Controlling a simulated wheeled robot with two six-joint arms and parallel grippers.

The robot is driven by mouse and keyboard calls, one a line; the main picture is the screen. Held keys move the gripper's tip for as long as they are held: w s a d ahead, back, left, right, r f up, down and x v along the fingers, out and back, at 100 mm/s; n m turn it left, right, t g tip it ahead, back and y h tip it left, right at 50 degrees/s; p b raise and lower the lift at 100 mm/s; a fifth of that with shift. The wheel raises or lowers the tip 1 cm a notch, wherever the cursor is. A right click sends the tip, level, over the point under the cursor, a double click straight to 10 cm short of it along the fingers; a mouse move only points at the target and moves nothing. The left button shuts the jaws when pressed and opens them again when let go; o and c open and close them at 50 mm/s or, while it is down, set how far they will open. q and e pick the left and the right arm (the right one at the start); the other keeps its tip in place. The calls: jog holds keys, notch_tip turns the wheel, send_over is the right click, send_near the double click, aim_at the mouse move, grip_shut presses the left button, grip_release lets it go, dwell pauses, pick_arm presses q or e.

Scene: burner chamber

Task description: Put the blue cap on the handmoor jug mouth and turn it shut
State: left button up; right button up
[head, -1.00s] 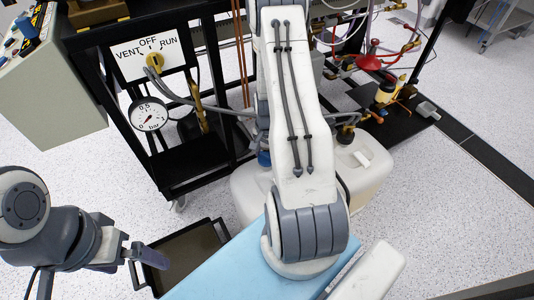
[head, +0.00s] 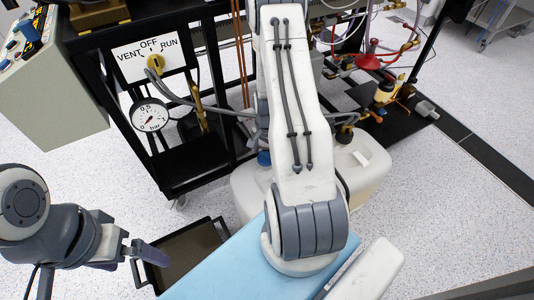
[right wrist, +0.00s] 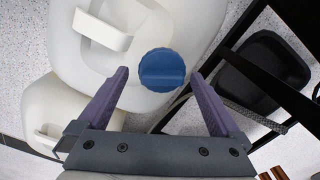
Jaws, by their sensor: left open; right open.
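The blue ribbed cap (right wrist: 162,70) is at the mouth area of a large white jug (right wrist: 185,30) in the right wrist view. I cannot tell how firmly it is seated. A bit of blue cap (head: 264,158) shows beside my right arm in the head view. My right gripper (right wrist: 160,76) is open, its purple fingers on either side of the cap, apart from it. In the head view my right arm hides that gripper and much of the white jugs (head: 368,180). My left gripper (head: 152,254) is open and empty at the lower left. No jug name is readable.
A second white jug (right wrist: 45,105) stands close by. A black rack with a valve panel (head: 150,55) and a gauge (head: 149,115) stands behind. A dark tray (head: 190,252) lies on the floor near my left gripper. Hoses run near the jugs. Speckled floor at right is clear.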

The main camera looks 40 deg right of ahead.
jog(key=shift+r+p, duration=2.45)
jog(key=shift+r, duration=0.2)
jog(key=shift+f, duration=0.15)
notch_tip(320, 180, down, 6)
jog(key=b, duration=0.6)
jog(key=shift+r, duration=0.2)
